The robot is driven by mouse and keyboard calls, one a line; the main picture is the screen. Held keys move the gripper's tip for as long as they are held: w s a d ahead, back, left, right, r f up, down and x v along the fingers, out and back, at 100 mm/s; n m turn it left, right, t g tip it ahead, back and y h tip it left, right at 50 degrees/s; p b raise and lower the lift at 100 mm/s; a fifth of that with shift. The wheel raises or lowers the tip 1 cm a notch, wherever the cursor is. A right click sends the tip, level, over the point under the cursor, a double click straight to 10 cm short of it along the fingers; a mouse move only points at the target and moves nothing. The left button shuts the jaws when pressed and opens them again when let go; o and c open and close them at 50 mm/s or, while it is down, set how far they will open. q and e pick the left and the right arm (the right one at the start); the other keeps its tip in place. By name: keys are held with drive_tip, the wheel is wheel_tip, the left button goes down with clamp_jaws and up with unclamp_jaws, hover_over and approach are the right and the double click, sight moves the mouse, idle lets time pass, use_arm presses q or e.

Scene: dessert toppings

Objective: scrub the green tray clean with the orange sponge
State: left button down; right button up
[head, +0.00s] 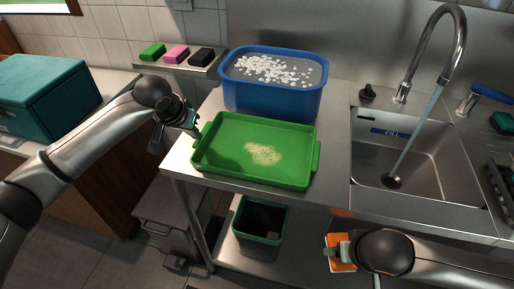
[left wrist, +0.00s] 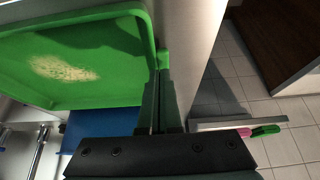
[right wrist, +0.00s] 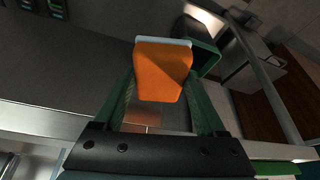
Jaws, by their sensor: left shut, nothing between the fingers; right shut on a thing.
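The green tray (head: 222,140) lies on the steel counter with a pale, crumbly patch (head: 263,153) near its middle. Tray and patch also show in the left wrist view (left wrist: 110,40). My left gripper (head: 194,131) is at the tray's left end, by its handle; its fingers (left wrist: 165,95) are shut with nothing between them. My right gripper (right wrist: 160,78) is shut on the orange sponge (right wrist: 160,62), which has a pale layer along one edge. In the head view the sponge (head: 338,266) is low in front of the counter, apart from the tray.
A blue tub (head: 270,100) of water with white floating bits stands behind the tray. The sink (head: 425,158) with a running tap is to the right. Green, pink and black sponges lie on a back ledge. A dark green bin (head: 262,245) stands below the counter.

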use_arm(q)
drive_tip(key=shift+f+b, duration=0.55)
use_arm(e)
drive_tip(key=shift+f, duration=0.55)
use_arm(q)
drive_tip(key=shift+r, duration=0.15)
use_arm(e)
drive_tip(key=shift+r, duration=0.1)
